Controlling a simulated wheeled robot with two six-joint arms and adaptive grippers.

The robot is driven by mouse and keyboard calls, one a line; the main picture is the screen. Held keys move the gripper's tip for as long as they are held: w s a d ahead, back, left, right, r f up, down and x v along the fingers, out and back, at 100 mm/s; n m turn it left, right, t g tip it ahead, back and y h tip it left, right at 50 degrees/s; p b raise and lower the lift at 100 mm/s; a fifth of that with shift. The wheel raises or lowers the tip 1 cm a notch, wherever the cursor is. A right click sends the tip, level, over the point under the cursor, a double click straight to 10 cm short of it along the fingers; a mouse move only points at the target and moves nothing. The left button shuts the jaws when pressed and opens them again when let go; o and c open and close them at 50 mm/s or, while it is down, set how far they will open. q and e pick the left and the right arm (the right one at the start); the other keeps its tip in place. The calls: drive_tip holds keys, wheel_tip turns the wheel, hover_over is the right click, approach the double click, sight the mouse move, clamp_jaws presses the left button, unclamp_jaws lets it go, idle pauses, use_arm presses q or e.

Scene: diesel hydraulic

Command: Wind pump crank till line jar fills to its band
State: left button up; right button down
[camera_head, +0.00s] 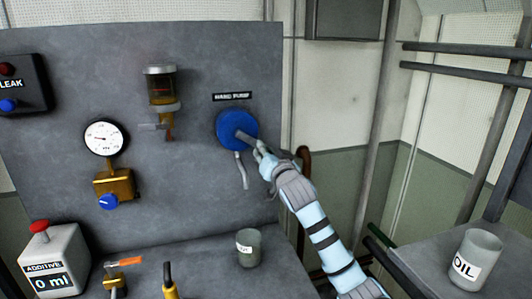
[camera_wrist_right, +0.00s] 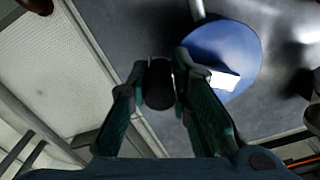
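The hand pump's blue disc (camera_head: 237,130) is on the grey panel under a "HAND PUMP" label, with a grey crank arm (camera_head: 245,137) across it. The disc also shows in the wrist view (camera_wrist_right: 222,60). My right gripper (camera_head: 262,150) is at the crank's outer end. In the wrist view its fingers (camera_wrist_right: 161,75) close on both sides of the dark crank knob (camera_wrist_right: 158,84). A glass jar (camera_head: 162,88) with a pale cap is mounted left of the pump and looks dark amber inside. My left gripper is out of view.
A gauge (camera_head: 105,138) and brass valve (camera_head: 113,185) are on the panel. An additive box (camera_head: 49,258) reading 0 ml, an orange-handled valve (camera_head: 116,272) and a grey cup (camera_head: 248,247) stand below. An OIL cup (camera_head: 476,256) sits on the right-hand bench.

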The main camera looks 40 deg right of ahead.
drive_tip(key=shift+a+f, duration=0.1)
idle(1.0)
drive_tip(key=shift+w+a+f+m+b, duration=0.2)
drive_tip(key=shift+a+f+m+b, duration=0.25)
drive_tip(key=shift+m, duration=0.7)
drive_tip(key=shift+w+a+f+m+b, duration=0.2)
drive_tip(key=shift+a+f+m, duration=0.3)
drive_tip(key=shift+m, duration=0.7)
drive_tip(key=shift+w+a+f+m+b, duration=0.2)
drive_tip(key=shift+a+f+m+b, duration=0.3)
drive_tip(key=shift+m, duration=0.65)
drive_tip(key=shift+a+r, duration=0.15)
drive_tip(key=c, duration=1.5)
unclamp_jaws()
drive_tip(key=shift+o, duration=0.2)
drive_tip(key=v, duration=1.2)
